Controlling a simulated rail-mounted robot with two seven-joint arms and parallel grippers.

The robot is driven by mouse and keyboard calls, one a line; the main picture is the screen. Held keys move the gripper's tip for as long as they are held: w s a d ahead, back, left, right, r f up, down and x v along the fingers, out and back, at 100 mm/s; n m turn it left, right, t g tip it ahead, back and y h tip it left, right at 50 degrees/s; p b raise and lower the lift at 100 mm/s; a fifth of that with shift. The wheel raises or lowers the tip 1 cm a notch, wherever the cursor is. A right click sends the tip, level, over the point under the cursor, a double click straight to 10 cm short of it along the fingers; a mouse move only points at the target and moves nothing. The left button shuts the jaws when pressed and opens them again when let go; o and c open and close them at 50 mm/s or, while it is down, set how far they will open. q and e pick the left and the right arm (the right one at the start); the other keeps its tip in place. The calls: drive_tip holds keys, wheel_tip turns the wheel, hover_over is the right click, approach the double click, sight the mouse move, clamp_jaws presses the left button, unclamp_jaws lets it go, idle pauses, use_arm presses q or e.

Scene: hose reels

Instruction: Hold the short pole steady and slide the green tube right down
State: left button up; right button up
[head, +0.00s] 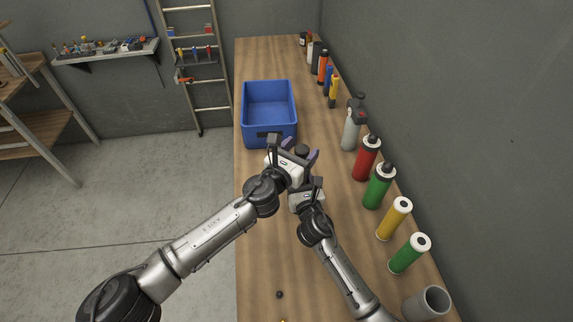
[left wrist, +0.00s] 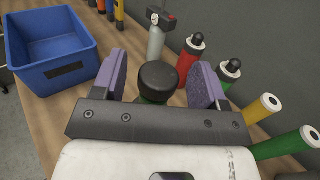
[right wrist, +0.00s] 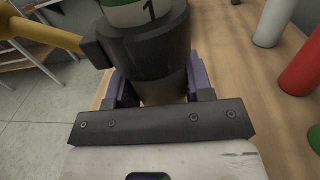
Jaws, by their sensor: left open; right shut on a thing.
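A short dark pole (right wrist: 165,85) stands upright over the bench, with a black collar (right wrist: 145,50) around it. The pole's foot is hidden.
A blue bin (head: 268,112) stands just beyond the grippers. Along the wall on the right stand a red bottle (head: 366,160), a green bottle (head: 378,188), a yellow tube (head: 394,220), a green tube (head: 409,255) and a grey pipe (head: 427,303). The near bench is mostly clear.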

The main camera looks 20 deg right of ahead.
use_arm(q)
drive_tip(key=v, duration=1.1)
drive_tip(key=shift+a, duration=0.1)
